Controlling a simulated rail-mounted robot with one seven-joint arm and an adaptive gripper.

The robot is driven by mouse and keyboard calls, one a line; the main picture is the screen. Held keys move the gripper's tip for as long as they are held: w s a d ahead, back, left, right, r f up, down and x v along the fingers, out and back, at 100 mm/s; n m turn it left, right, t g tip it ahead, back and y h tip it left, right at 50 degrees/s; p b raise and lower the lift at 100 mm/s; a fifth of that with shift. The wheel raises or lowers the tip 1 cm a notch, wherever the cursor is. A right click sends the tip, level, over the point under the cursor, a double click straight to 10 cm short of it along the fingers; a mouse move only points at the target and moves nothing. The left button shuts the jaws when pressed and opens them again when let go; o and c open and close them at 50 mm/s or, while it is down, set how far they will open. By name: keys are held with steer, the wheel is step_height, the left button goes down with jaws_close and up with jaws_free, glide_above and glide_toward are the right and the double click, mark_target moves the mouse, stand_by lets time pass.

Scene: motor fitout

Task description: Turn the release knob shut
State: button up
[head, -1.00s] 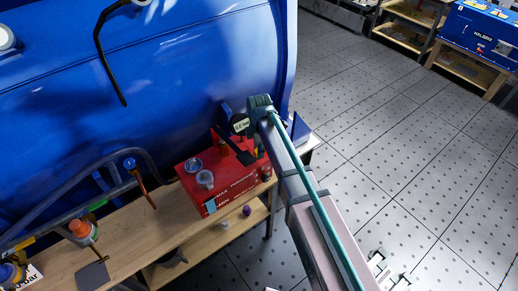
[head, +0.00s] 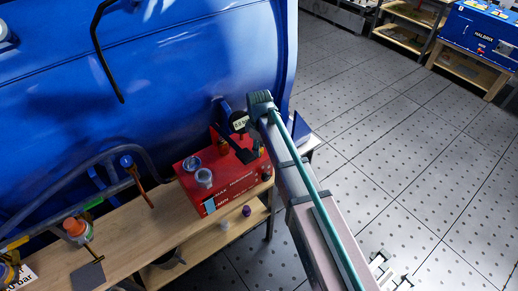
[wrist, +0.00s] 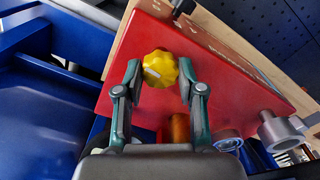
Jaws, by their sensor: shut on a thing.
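The release knob (wrist: 160,68) is yellow and lobed, with a white mark on its face, and sits on a red box (wrist: 107,88) in the wrist view. My gripper (wrist: 160,75) is shut on it, with one finger on each side. In the head view the red box (head: 222,197) stands on a wooden bench beside the blue shell.
A copper cylinder (wrist: 179,128) stands on the box close to the fingers, with a round dial (wrist: 228,140) and a grey cylinder (wrist: 278,131) to the right. The blue shell (head: 190,70) is close behind.

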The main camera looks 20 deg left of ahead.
steer(key=m+b, duration=0.1)
steer(key=m, duration=0.3)
steer(key=shift+m, duration=0.3)
steer(key=m, duration=0.3)
steer(key=shift+m+b, duration=0.3)
steer(key=shift+m, duration=0.1)
steer(key=m, duration=0.4)
steer(key=shift+b, duration=0.3)
steer(key=shift+m, duration=2.1)
steer(key=o, duration=1.1)
steer(key=shift+o, duration=0.2)
step_height(320, 180, up, 12)
